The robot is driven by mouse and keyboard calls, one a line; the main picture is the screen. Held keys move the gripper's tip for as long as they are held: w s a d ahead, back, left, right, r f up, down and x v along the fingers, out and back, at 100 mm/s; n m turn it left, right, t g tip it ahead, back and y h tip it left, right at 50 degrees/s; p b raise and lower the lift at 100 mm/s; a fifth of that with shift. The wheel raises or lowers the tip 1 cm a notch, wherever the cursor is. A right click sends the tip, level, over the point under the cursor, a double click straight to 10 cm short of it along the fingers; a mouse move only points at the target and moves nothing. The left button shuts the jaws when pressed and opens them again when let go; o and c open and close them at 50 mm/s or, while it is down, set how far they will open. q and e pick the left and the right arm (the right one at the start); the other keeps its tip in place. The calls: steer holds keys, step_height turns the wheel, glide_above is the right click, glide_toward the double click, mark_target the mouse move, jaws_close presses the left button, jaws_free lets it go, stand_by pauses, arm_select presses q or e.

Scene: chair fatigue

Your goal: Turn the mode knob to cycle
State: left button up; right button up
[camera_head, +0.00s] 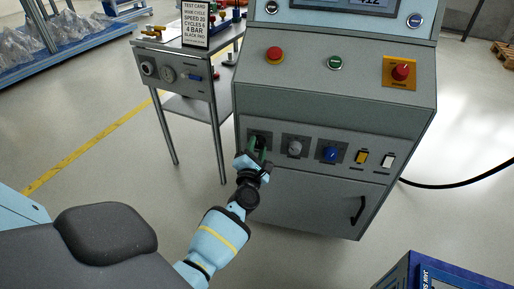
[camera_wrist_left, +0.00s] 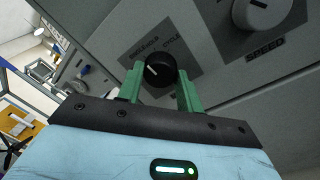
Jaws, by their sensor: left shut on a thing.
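The mode knob (camera_wrist_left: 160,70) is a small black round knob with a white pointer line, on a dark square plate in the left wrist view. The pointer line slants to the upper left in that view, towards the other label, which is hard to read. My left gripper (camera_wrist_left: 160,88) has its green fingers on both sides of the knob, shut on it. In the head view my left gripper (camera_head: 257,152) is at the leftmost control of the grey console, largely hiding the knob.
To the right on the console (camera_head: 320,100) are a grey knob (camera_head: 295,148), a blue knob (camera_head: 330,154) and yellow and white switches. A red emergency button (camera_head: 402,72) is above. A small metal cart (camera_head: 185,70) with a test card (camera_head: 195,22) stands left.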

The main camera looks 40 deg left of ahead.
arm_select(q)
steer(key=shift+m, duration=1.1)
steer(key=m+p, duration=0.1)
steer(key=m, duration=0.3)
steer(key=shift+s+a+m+p, duration=0.1)
steer(key=shift+m+p, duration=0.25)
steer(key=shift+m, duration=0.05)
steer(key=m+h+p, duration=0.1)
steer(key=m, duration=0.2)
steer(key=shift+m+t, duration=0.4)
steer(key=shift+m+p, duration=0.6)
steer(key=shift+m, duration=1.3)
steer(key=o, duration=1)
